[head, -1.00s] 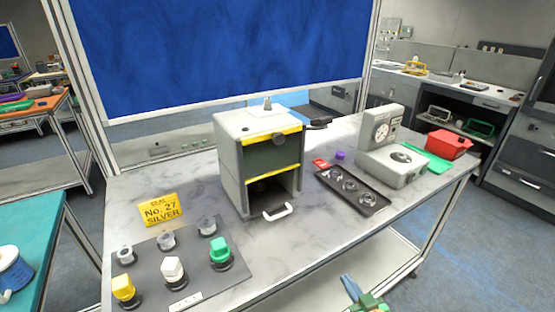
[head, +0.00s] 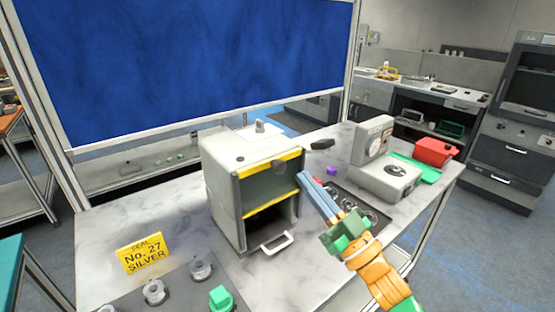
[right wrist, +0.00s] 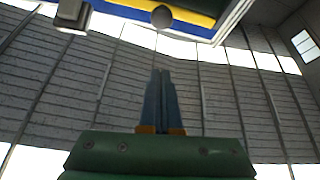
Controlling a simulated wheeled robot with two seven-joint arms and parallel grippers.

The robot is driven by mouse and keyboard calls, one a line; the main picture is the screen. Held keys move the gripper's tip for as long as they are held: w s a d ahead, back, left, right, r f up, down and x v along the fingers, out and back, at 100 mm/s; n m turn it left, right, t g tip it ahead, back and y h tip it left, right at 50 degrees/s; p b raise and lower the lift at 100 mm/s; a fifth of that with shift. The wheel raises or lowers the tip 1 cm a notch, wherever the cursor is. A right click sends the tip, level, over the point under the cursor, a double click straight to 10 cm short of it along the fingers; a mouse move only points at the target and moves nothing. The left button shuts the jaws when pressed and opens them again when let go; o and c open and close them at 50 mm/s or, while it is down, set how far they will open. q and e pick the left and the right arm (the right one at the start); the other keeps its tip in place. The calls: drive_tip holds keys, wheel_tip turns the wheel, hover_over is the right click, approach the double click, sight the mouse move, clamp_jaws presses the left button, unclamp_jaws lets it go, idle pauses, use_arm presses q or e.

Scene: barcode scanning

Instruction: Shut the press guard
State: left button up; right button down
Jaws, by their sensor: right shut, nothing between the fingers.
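The press (head: 222,190) is a grey box on the marble-topped table in the head view. Its guard (head: 268,183) is a dark panel between two yellow strips, with a round knob (head: 279,168) near its top. Below the guard the front is open and dark inside. A white handle (head: 274,244) sticks out at the bottom front. My right gripper (head: 304,177) is shut and empty, its blue fingertips just right of the press front; I cannot tell whether they touch. In the right wrist view the fingers (right wrist: 160,75) point up, below a yellow strip and round knob (right wrist: 162,17).
A dark tray with round parts (head: 360,212) lies partly behind my right gripper. A grey gauge device (head: 388,175) and red box (head: 435,151) stand to the right. A yellow sign (head: 144,254) and several knobs on a dark board are front left.

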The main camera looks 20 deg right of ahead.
drive_tip(key=s+r+p+x, duration=0.1)
drive_tip(key=p+x, duration=0.2)
drive_tip(key=x, duration=0.4)
use_arm(q)
drive_tip(key=r, duration=0.4)
drive_tip(key=shift+s+d+r, duration=0.1)
drive_tip(key=shift+s, duration=0.25)
use_arm(e)
drive_tip(key=f, duration=0.1)
drive_tip(key=w+f, duration=0.2)
drive_tip(key=f, duration=0.1)
drive_tip(key=shift+d+f, duration=0.1)
drive_tip(key=shift+d, duration=0.1)
drive_tip(key=shift+w+f, duration=0.1)
drive_tip(key=shift+f, duration=0.05)
